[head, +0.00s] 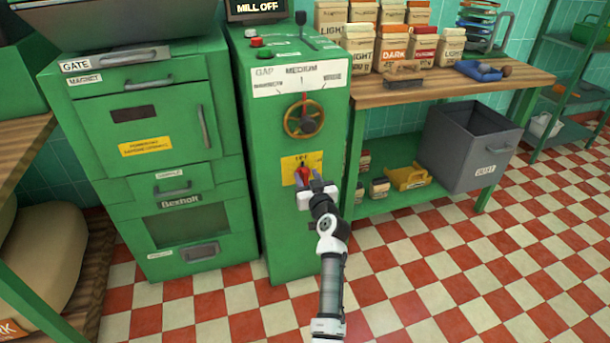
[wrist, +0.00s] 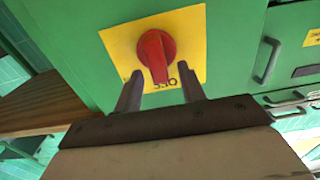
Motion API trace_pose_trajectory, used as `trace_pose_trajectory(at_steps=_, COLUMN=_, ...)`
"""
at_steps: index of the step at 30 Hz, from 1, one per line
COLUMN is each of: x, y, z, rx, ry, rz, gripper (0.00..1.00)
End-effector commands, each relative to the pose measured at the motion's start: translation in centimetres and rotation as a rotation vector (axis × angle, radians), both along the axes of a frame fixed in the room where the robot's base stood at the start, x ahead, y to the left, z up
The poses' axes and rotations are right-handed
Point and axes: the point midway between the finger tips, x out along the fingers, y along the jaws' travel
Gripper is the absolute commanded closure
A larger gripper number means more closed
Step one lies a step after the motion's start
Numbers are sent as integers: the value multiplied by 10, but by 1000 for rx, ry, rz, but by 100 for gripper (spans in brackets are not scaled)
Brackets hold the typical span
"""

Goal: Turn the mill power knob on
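The mill power knob (wrist: 156,55) is a red rotary knob on a yellow plate (wrist: 190,30) on the green mill cabinet. In the wrist view its handle points down toward my gripper. In the head view the knob (head: 303,173) shows partly behind my gripper, low on the cabinet front. My gripper (wrist: 160,88) is open. Its two dark fingers stand apart on either side of the knob's lower end, and I cannot tell whether they touch it. The display (head: 257,8) on top reads "MILL OFF".
Above the plate is a gap handwheel (head: 304,119) under a scale marked "MEDIUM". A green drawer cabinet (head: 150,150) stands to the left. A wooden bench (head: 520,80) with bags and a grey crate (head: 468,145) are to the right. The checkered floor in front is clear.

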Motion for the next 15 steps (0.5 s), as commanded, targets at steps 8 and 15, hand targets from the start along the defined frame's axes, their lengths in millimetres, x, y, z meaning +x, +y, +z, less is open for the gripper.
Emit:
trace_pose_trajectory(at_steps=8, x=0, y=0, z=0, rx=0, ry=0, rz=0, gripper=63)
trace_pose_trajectory(at_steps=15, x=0, y=0, z=0, rx=0, ry=0, rz=0, gripper=94)
